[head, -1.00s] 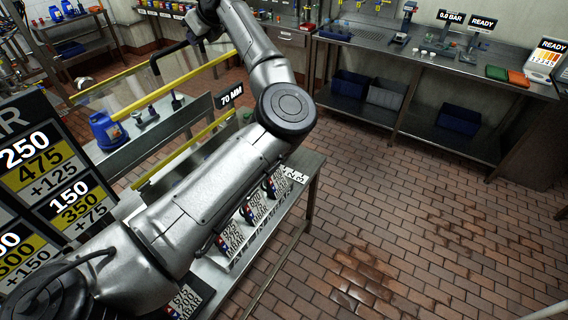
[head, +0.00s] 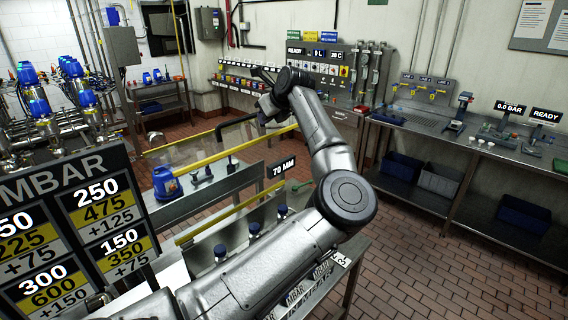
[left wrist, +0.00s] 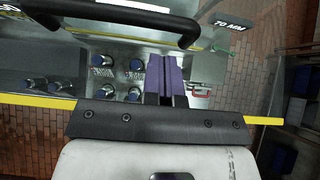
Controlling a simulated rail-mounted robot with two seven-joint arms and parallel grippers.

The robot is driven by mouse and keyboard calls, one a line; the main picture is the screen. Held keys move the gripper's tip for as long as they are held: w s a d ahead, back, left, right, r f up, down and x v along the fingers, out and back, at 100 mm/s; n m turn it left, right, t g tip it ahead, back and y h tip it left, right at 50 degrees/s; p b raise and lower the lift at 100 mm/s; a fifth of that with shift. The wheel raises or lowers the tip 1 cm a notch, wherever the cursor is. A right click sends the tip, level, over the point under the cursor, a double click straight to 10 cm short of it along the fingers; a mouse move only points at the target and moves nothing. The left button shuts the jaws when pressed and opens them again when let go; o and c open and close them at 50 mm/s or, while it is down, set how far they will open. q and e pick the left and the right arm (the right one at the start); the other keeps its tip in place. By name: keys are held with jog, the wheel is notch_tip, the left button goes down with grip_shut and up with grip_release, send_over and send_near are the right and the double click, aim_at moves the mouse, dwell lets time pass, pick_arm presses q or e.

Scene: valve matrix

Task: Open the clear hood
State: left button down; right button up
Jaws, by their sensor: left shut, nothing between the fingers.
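The clear hood (head: 228,151) is a see-through panel with yellow edge strips, over the bench left of centre in the head view. Its black bar handle (head: 238,121) is also large at the top of the left wrist view (left wrist: 120,27). My left gripper (head: 268,108) is at the handle's right end in the head view, partly hidden by my wrist. In the left wrist view its purple fingers (left wrist: 167,77) are shut and empty, beside the handle bar. I cannot tell whether they touch it. Blue-capped bottles (left wrist: 136,65) show through the clear panel. My right gripper is not in view.
A large number board (head: 70,230) fills the lower left. Steel counters (head: 480,150) line the right wall, with open brick floor between.

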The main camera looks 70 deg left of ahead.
pick_arm(q)
jog(key=v, duration=1.1)
jog(key=shift+d+f, duration=0.1)
jog(key=shift+d, duration=0.05)
